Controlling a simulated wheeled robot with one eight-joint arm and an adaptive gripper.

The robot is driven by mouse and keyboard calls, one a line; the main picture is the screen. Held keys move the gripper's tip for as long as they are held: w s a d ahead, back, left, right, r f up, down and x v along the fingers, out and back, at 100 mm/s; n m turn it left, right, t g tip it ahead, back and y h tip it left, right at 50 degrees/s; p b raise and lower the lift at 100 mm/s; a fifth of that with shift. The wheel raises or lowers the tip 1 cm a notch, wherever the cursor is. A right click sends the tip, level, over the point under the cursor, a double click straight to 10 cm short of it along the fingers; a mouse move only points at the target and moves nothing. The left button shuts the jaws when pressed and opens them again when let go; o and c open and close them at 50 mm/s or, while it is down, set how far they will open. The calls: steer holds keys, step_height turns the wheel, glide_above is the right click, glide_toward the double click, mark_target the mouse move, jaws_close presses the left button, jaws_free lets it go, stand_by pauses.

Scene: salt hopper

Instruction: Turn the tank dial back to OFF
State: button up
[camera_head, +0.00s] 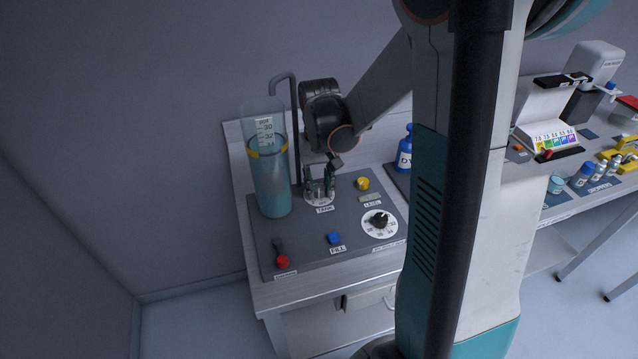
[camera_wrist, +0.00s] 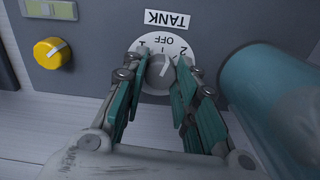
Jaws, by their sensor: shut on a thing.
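The tank dial is a round white plate (camera_wrist: 180,47) with a grey knob (camera_wrist: 160,72) at its middle, seen in the wrist view. OFF and numbers are printed on the plate, with an upside-down TANK label (camera_wrist: 167,19) above it. A pale line on the knob tilts up and slightly right, toward the side between OFF and 2; its exact setting is hard to tell. My gripper (camera_wrist: 160,84) is shut on the knob, one teal finger on each side. In the head view my gripper (camera_head: 320,182) stands over the dial and largely hides it.
A clear tank of blue-green liquid (camera_head: 271,180) stands close left of my gripper, with a grey bent pipe (camera_head: 296,130) behind. On the panel are a yellow knob (camera_head: 362,184), a black-and-white dial (camera_head: 379,222), a blue button (camera_head: 334,238) and a red knob (camera_head: 282,261).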

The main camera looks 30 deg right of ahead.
mark_target(318, 188)
steer(key=shift+n, duration=1.6)
steer(key=o, duration=1.1)
step_height(318, 188, up, 12)
steer(key=shift+a, duration=0.1)
